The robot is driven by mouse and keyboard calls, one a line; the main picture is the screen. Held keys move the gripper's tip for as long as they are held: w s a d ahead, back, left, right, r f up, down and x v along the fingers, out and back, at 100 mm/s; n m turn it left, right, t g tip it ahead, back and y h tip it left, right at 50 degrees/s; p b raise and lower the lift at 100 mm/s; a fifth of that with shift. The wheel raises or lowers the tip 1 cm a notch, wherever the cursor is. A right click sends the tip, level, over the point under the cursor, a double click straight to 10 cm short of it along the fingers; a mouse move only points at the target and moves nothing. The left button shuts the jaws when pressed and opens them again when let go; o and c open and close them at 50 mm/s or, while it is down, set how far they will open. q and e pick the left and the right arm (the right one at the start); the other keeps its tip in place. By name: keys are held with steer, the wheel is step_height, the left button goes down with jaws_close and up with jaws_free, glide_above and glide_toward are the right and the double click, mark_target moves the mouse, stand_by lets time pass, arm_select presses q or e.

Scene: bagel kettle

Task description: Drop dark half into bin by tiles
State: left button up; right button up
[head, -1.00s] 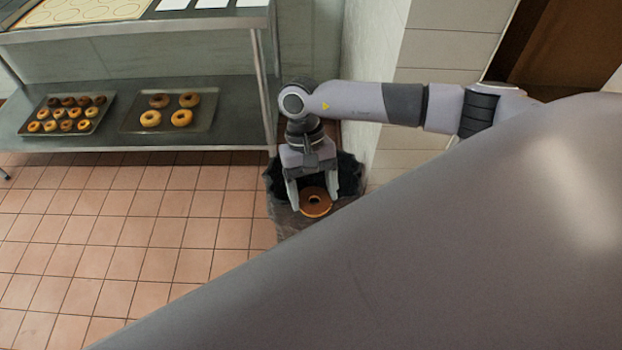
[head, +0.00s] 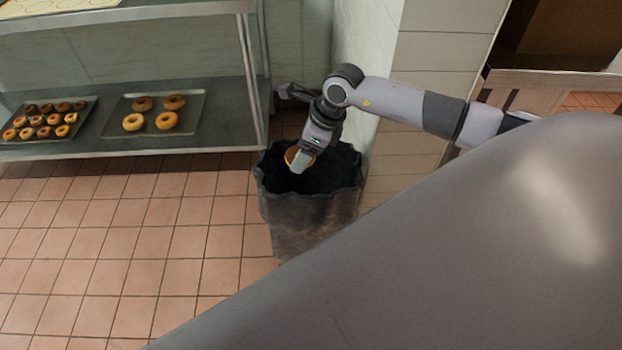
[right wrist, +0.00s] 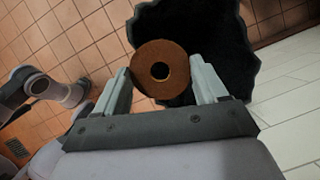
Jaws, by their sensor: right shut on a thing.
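My right gripper (head: 301,166) is over the mouth of the dark bin (head: 312,220), which stands on the floor by the tiled wall. It is shut on the dark brown bagel half (head: 292,156), seen nearly edge-on in the head view. In the right wrist view the bagel half (right wrist: 160,52) shows its dark face and centre hole between the two fingers of the gripper (right wrist: 160,75). The bin's black opening (right wrist: 200,30) is behind it. My left gripper is not in view.
A steel shelf unit (head: 225,115) stands at the left. Its lower shelf holds a tray with several small bagels (head: 45,119) and a tray of larger ones (head: 155,112). The white tiled wall (head: 368,50) is right beside the bin. Open tiled floor (head: 130,240) lies in front.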

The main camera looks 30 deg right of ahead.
arm_select(q)
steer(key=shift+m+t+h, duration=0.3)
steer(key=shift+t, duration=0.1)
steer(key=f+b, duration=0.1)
steer(key=b, duration=0.2)
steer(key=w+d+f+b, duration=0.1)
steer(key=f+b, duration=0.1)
steer(key=b, duration=0.1)
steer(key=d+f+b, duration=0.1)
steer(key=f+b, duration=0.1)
steer(key=b, duration=0.1)
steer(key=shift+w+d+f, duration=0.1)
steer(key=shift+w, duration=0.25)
arm_select(e)
steer(key=w+d+f+m+h, duration=0.4)
steer(key=f+m, duration=0.4)
steer(key=m, duration=0.3)
steer(key=shift+w+d+f+m+t, duration=0.2)
steer(key=shift+d+m+t, duration=0.2)
steer(key=shift+d, duration=0.35)
steer(key=o, duration=1.1)
steer(key=shift+c, duration=0.2)
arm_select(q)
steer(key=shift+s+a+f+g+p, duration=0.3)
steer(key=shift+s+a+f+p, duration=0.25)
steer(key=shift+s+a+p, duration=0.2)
arm_select(e)
steer(key=v, duration=0.7)
steer(key=shift+a, duration=0.15)
